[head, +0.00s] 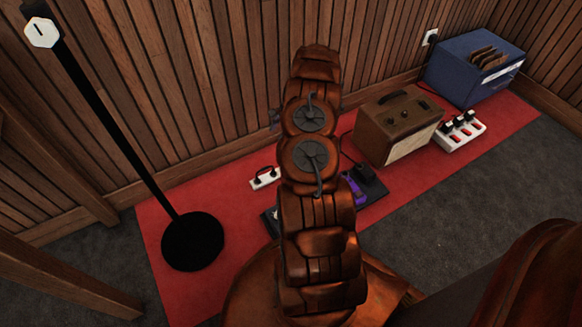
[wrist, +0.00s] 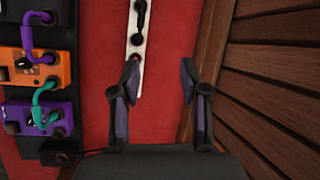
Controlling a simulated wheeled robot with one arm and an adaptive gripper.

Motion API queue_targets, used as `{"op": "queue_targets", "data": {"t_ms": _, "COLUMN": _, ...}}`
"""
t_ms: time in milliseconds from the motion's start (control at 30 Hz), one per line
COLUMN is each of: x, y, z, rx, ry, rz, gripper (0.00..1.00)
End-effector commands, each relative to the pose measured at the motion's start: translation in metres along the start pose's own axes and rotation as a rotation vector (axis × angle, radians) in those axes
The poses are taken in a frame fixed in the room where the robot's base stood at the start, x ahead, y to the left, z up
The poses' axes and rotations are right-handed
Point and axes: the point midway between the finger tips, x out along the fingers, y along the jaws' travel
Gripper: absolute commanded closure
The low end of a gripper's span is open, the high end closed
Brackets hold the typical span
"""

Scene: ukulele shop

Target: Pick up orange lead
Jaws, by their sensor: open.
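I cannot make out an orange lead in either view. In the wrist view, my gripper (wrist: 159,74) is open and empty above the red mat (wrist: 95,80), close to the wooden wall. A white strip (wrist: 136,52) with a black lead (wrist: 140,20) on it lies just beyond the left fingertip. The strip also shows in the head view (head: 265,183), left of my arm. An orange pedal (wrist: 50,70) at the left of the wrist view has a purple lead (wrist: 30,38) and a teal lead (wrist: 40,105) at it. My arm hides most of my gripper in the head view.
A purple pedal (wrist: 28,112) sits beside the orange one on a dark board. In the head view, a brown amplifier (head: 385,128), a white rack (head: 461,131) and a blue box (head: 468,75) stand at right. A black stand (head: 192,241) is at left.

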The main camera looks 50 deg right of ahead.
Motion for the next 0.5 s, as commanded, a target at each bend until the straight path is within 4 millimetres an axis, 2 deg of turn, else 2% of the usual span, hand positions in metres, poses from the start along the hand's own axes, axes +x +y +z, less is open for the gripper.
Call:
{"op": "queue_targets", "data": {"t_ms": 33, "x": 0.022, "y": 0.015, "z": -0.023, "rx": 0.037, "ry": 0.006, "rz": -0.005, "gripper": 0.55}}
{"op": "queue_targets", "data": {"t_ms": 100, "x": 0.037, "y": 0.028, "z": -0.047, "rx": 0.080, "ry": 0.018, "rz": -0.015, "gripper": 0.55}}
{"op": "queue_targets", "data": {"t_ms": 200, "x": 0.054, "y": 0.044, "z": -0.072, "rx": 0.127, "ry": 0.029, "rz": -0.025, "gripper": 0.55}}
{"op": "queue_targets", "data": {"t_ms": 333, "x": 0.065, "y": 0.057, "z": -0.092, "rx": 0.166, "ry": 0.040, "rz": -0.034, "gripper": 0.55}}
{"op": "queue_targets", "data": {"t_ms": 500, "x": 0.077, "y": 0.062, "z": -0.100, "rx": 0.179, "ry": 0.045, "rz": -0.037, "gripper": 0.55}}
